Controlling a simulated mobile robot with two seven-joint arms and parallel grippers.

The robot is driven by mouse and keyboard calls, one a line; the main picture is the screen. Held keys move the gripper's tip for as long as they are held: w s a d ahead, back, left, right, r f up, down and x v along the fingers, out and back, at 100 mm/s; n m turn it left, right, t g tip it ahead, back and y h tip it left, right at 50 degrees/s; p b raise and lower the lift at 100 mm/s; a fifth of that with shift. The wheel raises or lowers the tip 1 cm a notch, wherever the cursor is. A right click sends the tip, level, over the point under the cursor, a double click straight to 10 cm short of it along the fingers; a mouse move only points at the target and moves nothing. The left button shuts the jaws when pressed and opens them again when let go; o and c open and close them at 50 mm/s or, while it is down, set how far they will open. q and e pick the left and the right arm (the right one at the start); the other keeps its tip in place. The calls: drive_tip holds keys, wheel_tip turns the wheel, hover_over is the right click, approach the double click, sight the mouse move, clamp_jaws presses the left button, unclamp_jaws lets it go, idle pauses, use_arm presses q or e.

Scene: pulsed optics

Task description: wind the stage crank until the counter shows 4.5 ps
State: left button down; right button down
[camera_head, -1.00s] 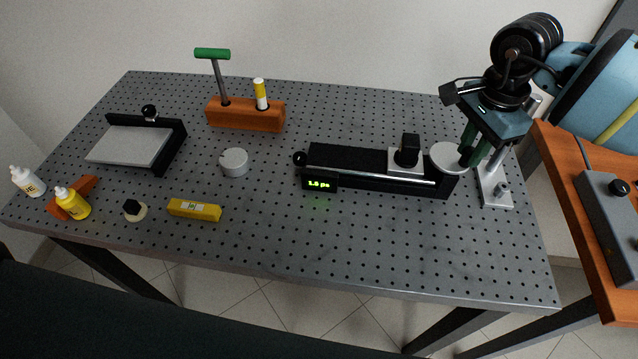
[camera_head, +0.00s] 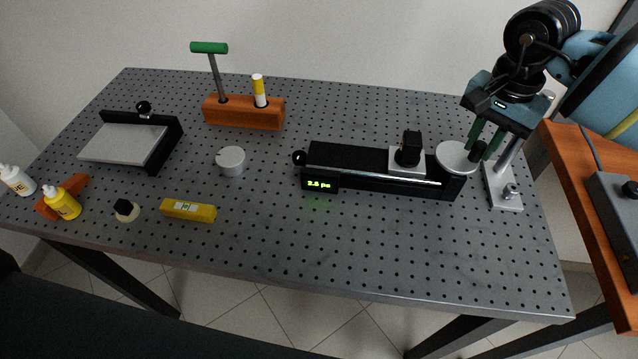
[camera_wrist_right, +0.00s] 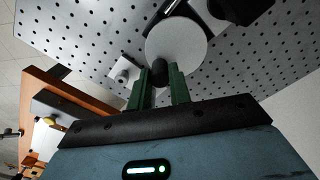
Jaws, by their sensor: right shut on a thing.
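The delay stage (camera_head: 345,165) is a long black rail on the breadboard. Its counter (camera_head: 319,184) glows green and appears to read 2.6 ps, though the digits are small. The crank's pale round disc (camera_head: 456,157) is at the stage's right end; it also shows in the right wrist view (camera_wrist_right: 176,42). My right gripper (camera_head: 482,153) has its green fingers shut on the dark crank knob (camera_wrist_right: 159,72) at the disc's edge. My left gripper is not in view.
A carriage with a black mount (camera_head: 409,150) sits on the rail left of the crank. A silver post base (camera_head: 505,190) stands close right of the gripper. An orange tool block (camera_head: 243,112) is at the back. The breadboard's front middle is clear.

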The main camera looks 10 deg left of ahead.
drive_tip(key=shift+w+a+f+n+b, duration=0.15)
drive_tip(key=shift+n+b, duration=0.15)
drive_tip(key=shift+n, duration=0.3)
drive_tip(key=n, duration=0.1)
drive_tip(key=n+b, duration=0.1)
drive_tip(key=n, duration=0.1)
drive_tip(key=shift+w, duration=0.35)
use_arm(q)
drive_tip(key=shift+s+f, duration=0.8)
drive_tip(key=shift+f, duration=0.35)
use_arm(e)
drive_tip(key=shift+w+n, duration=0.15)
drive_tip(key=shift+n, duration=0.55)
drive_tip(key=shift+w+a+n+b, duration=0.2)
drive_tip(key=shift+n+b, duration=0.25)
drive_tip(key=shift+n, duration=0.45)
drive_tip(key=n, duration=0.3)
drive_tip(key=shift+w+a+n+b, duration=0.25)
drive_tip(key=shift+w+n+b, duration=0.05)
drive_tip(key=shift+n+b, duration=0.1)
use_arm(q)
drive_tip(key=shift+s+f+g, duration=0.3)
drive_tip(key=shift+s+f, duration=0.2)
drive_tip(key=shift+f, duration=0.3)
